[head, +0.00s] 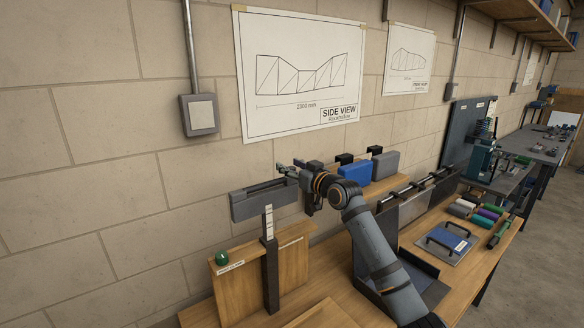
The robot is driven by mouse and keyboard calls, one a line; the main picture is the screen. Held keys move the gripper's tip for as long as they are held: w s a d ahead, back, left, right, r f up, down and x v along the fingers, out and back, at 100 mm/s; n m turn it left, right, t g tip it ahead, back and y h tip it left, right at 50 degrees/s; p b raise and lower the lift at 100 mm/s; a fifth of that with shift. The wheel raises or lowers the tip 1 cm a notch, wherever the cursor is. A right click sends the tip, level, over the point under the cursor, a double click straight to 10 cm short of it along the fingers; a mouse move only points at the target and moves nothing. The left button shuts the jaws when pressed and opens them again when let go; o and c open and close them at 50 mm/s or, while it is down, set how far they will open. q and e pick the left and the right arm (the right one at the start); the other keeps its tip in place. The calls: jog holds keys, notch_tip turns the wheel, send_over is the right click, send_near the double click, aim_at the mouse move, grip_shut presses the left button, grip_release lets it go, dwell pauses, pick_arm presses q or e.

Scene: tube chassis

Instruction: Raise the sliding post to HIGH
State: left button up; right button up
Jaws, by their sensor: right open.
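The sliding post (268,223) stands upright at the centre-left, a pale marked strip rising out of a dark square sleeve (270,275). A grey block-shaped head (250,205) with a slot along its top sits on it. A round green knob (222,258) is on the wooden panel left of the sleeve, above a small label too small to read surely. My right gripper (289,172) is open, behind and above the right end of the grey head; I cannot tell whether it touches. My arm hides part of the bench behind it. My left gripper is out of view.
Blue (355,170) and grey (385,164) boxes stand on a wooden ledge behind my arm. A blue tray with handles (447,243) and coloured rolls (463,208) lie to the right. The wall with drawings stands close behind. The space left of the panel is clear.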

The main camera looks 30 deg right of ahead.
jog(key=s, duration=0.7)
jog(key=shift+s+d, duration=0.2)
jog(key=shift+d, duration=0.25)
